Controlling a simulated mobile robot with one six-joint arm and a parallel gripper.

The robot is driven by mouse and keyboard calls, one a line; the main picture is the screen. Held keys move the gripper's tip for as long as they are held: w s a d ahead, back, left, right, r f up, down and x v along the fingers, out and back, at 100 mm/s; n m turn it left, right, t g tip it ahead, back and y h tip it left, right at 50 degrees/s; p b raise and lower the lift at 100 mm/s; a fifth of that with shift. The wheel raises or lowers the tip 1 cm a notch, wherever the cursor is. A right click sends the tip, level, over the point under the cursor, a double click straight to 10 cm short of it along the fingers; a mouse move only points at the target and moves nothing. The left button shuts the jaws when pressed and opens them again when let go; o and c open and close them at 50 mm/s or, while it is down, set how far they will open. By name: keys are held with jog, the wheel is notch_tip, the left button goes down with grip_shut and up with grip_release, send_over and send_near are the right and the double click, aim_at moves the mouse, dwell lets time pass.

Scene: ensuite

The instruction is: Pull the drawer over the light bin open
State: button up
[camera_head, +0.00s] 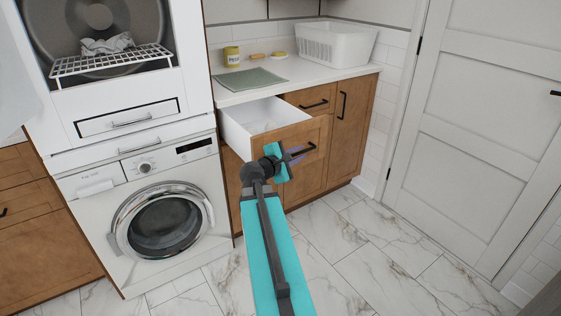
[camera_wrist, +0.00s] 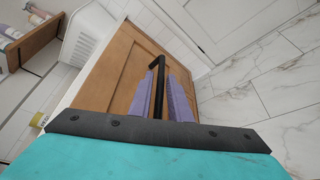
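The drawer (camera_head: 262,112) under the left part of the counter stands pulled out, with its white inside showing. Its wooden front carries a black bar handle (camera_head: 309,148). My gripper (camera_head: 298,156) is at this handle, in front of the drawer. In the wrist view, the two purple fingers of my gripper (camera_wrist: 162,92) stand on either side of the black handle (camera_wrist: 159,78) and appear closed on it. The wooden drawer front (camera_wrist: 116,72) lies just beyond the fingers. I cannot make out a light bin below the drawer; my arm covers part of the cabinet there.
A closed drawer (camera_head: 312,98) and a cabinet door (camera_head: 352,112) are to the right. A washer (camera_head: 150,222) stands left. Marble floor (camera_head: 370,240) is clear at right.

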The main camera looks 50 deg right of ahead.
jog(key=v, duration=0.2)
jog(key=shift+a+r, duration=0.15)
jog(key=shift+a, duration=0.2)
jog(key=shift+w+a+b, duration=0.1)
jog(key=shift+b, duration=0.8)
jog(key=shift+b, duration=0.9)
jog(key=b, duration=0.5)
jog(key=shift+w+a, duration=0.1)
jog(key=shift+a, duration=0.3)
jog(key=b+v, duration=0.2)
jog(key=b, duration=0.6)
jog(key=shift+b, duration=0.3)
jog(key=shift+b+v, duration=0.9)
jog(key=shift+v, duration=1.95)
